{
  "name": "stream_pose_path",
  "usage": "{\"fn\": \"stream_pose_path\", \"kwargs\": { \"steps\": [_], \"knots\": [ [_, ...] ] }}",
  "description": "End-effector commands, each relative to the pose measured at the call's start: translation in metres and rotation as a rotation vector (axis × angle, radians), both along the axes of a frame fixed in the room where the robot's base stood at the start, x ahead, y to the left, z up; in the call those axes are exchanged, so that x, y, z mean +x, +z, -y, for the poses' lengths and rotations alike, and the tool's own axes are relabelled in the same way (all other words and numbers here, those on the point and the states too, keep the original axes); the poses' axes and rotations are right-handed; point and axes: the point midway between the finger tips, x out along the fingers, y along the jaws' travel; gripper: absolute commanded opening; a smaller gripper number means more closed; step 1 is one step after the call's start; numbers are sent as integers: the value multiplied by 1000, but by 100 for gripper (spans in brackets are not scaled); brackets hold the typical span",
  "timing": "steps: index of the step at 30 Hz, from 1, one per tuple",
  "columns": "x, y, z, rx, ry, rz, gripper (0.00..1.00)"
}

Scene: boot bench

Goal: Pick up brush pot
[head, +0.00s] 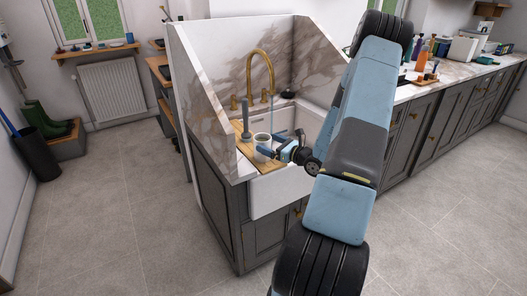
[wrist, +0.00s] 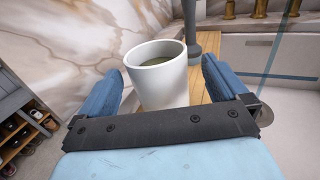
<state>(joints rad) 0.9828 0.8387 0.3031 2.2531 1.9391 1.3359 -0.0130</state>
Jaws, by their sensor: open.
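The brush pot looks like a white cylindrical cup (wrist: 160,82) in the wrist view, with a dark inside. It stands upright on a wooden board. In the head view the same white pot (head: 262,142) sits on the board at the sink's left side. My gripper (wrist: 163,82) is open, with one blue finger on each side of the pot. I cannot tell whether either finger touches it. In the head view my gripper (head: 272,149) is small and low beside the pot.
The wooden board (head: 268,163) lies across the white sink (head: 284,190). A grey upright object (wrist: 189,28) stands close behind the pot. A brass tap (head: 259,62) rises behind. Marble panels (head: 213,95) close off the left and back. Bottles (head: 422,58) stand on the right counter.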

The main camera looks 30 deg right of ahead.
Motion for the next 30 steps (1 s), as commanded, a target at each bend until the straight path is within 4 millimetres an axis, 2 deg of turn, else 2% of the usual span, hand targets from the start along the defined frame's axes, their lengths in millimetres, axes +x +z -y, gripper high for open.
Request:
{"fn": "stream_pose_path", "kwargs": {
  "steps": [8,16,30],
  "knots": [
    [32,4,-18,0,1,1,100],
    [34,4,-19,0,1,0,99],
    [34,4,-18,0,0,0,54]
  ]
}}
